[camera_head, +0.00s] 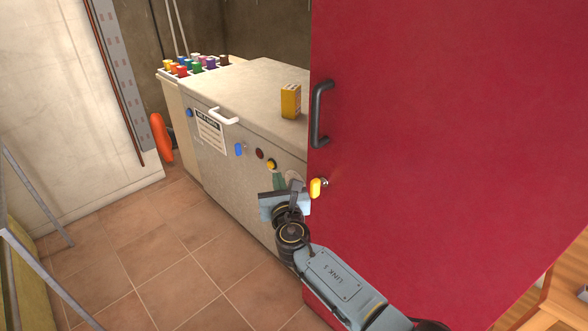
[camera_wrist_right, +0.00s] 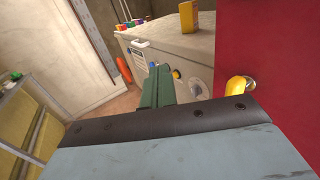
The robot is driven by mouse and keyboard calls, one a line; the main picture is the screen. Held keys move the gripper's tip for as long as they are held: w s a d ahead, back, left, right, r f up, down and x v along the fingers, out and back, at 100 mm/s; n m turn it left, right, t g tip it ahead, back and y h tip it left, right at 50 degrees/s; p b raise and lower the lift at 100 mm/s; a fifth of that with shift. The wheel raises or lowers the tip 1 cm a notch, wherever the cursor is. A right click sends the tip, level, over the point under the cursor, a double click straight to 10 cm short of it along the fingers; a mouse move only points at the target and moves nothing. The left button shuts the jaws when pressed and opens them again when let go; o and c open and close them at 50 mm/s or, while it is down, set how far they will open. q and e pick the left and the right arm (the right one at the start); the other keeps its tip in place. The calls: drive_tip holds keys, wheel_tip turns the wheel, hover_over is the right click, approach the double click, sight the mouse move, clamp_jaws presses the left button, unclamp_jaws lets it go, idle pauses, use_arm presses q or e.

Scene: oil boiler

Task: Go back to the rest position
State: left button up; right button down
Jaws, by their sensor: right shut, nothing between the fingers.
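My right gripper (camera_head: 279,182) is in front of the boiler cabinet (camera_head: 228,165), just left of the red door (camera_head: 440,120). Its fingers are shut with nothing between them. In the right wrist view the closed green fingers (camera_wrist_right: 157,88) point toward the cabinet front. A yellow knob or key (camera_head: 316,188) sits on the red door close to the right of the gripper; it also shows in the right wrist view (camera_wrist_right: 237,86). The gripper looks apart from it. My left gripper is in neither view.
The red door has a dark handle (camera_head: 320,114). A yellow box (camera_head: 291,101) stands on the cabinet top, with several coloured objects (camera_head: 196,65) at its far end. A white handle (camera_head: 223,116) sticks out of the front. The tiled floor (camera_head: 180,250) is clear; grey metal bars (camera_head: 38,192) stand left.

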drive_tip(key=s+a, duration=0.4)
drive_tip(key=s+d+f+m+g+h, duration=0.1)
drive_tip(key=s+d+f+m+g, duration=0.35)
drive_tip(key=f, duration=0.65)
drive_tip(key=s+d+f+m+g+h, duration=0.1)
drive_tip(key=s+d+f+m+g, duration=0.1)
drive_tip(key=s+d+f+m, duration=0.7)
drive_tip(key=s+d+f+m+g+h, duration=0.1)
drive_tip(key=s+d+f+m+g, duration=0.15)
drive_tip(key=f, duration=1.15)
drive_tip(key=s+d+f+m+g, duration=0.2)
drive_tip(key=s+d+f+m, duration=0.3)
drive_tip(key=s, duration=0.8)
drive_tip(key=s+d+f+m+g, duration=0.3)
drive_tip(key=s+d+f+m, duration=0.2)
drive_tip(key=s, duration=0.8)
drive_tip(key=s+d+f+m+g, duration=0.2)
drive_tip(key=s+d+f+m, duration=0.3)
drive_tip(key=s, duration=0.9)
drive_tip(key=d+m, duration=0.3)
drive_tip(key=m, duration=0.1)
drive_tip(key=shift+f+m+g+h, duration=0.3)
drive_tip(key=shift+f+m, duration=0.05)
drive_tip(key=shift+m, duration=0.05)
drive_tip(key=c, duration=2.1)
unclamp_jaws()
drive_tip(key=shift+c, duration=0.2)
